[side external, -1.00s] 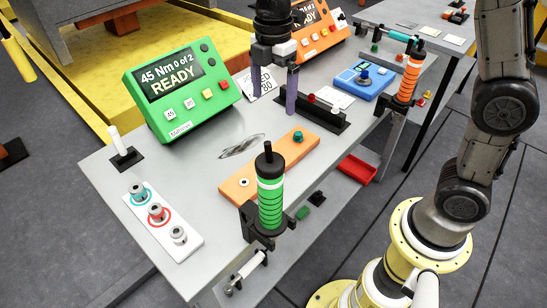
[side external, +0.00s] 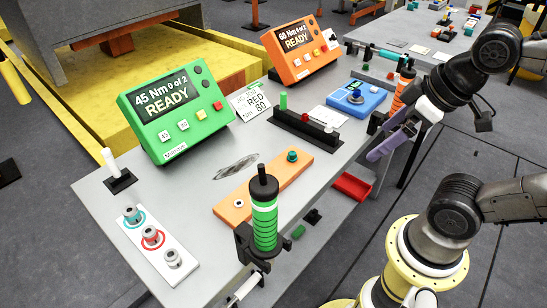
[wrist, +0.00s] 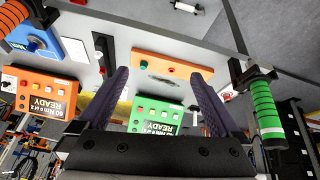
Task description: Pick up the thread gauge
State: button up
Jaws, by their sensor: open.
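I cannot tell for sure which part is the thread gauge. A separate white peg (side external: 109,158) stands in a black base at the bench's left. My gripper (side external: 374,150) is tilted off the bench's right edge, apart from the rack, with purple fingers. In the wrist view my gripper (wrist: 160,74) is open and empty between its spread fingers.
Green (side external: 175,112) and orange (side external: 302,50) display boxes stand behind. A blue device (side external: 357,97) sits to the right. A red tray (side external: 352,187) lies below.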

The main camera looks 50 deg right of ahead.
jog(key=shift+f+m, duration=0.2)
jog(key=shift+m, duration=0.4)
jog(key=shift+w+m, duration=0.15)
jog(key=shift+m, duration=0.15)
jog(key=shift+c, duration=0.9)
jog(key=c, duration=0.4)
jog(key=shift+c, duration=0.2)
jog(key=shift+r, duration=0.1)
